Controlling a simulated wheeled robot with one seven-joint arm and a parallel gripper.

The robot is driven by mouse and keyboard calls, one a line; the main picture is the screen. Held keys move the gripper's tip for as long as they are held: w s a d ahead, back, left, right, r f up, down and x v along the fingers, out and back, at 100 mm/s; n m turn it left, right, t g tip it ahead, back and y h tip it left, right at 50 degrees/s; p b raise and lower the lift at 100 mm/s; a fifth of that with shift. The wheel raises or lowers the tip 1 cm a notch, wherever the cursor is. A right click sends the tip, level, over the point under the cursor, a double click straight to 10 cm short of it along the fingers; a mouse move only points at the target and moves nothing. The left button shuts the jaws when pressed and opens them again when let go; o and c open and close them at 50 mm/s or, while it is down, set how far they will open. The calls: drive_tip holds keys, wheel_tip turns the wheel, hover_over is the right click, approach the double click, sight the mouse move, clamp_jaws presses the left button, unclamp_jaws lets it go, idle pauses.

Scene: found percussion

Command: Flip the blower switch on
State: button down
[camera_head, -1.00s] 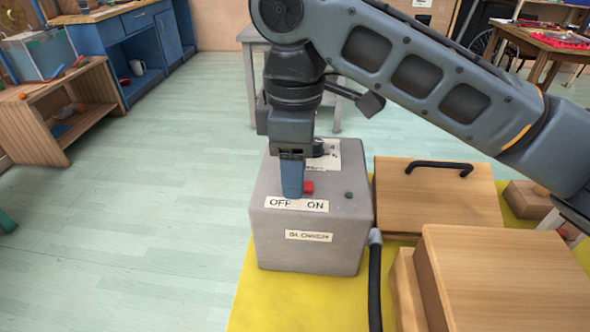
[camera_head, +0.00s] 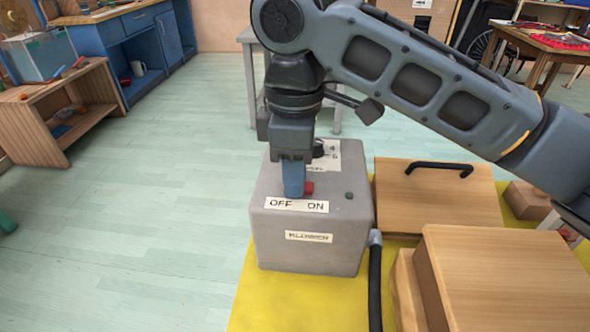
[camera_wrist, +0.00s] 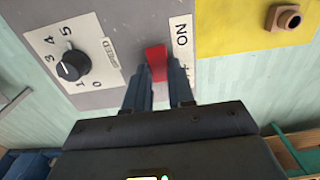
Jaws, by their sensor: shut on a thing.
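The blower box (camera_head: 270,240) is a grey box with OFF and ON marked on a white label (camera_head: 297,205) and a red switch (camera_head: 309,188) on its top. My gripper (camera_head: 294,192) points down onto the box top, its blue fingers at the switch. In the wrist view the red switch (camera_wrist: 156,62) sits between the two fingertips (camera_wrist: 160,80), and my gripper is shut on it. The ON lettering (camera_wrist: 182,42) shows to the right of the switch there; the fingers hide the OFF end.
A dial (camera_wrist: 72,66) with a number scale is on the box top. A black hose (camera_head: 375,285) leaves the box's right side. Wooden boxes (camera_head: 500,270) stand to the right on a yellow surface (camera_head: 275,300). Open floor (camera_head: 150,230) lies to the left.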

sight(311, 186)
drive_tip(key=shift+d+y+p, duration=0.3)
drive_tip(key=shift+y+p, duration=0.3)
drive_tip(key=shift+y, duration=0.7)
drive_tip(key=c, duration=1)
unclamp_jaws()
drive_tip(key=shift+o, duration=0.2)
drive_tip(key=shift+r, duration=0.1)
drive_tip(key=v, duration=0.7)
drive_tip(key=shift+d+r, duration=0.1)
drive_tip(key=shift+r, duration=0.2)
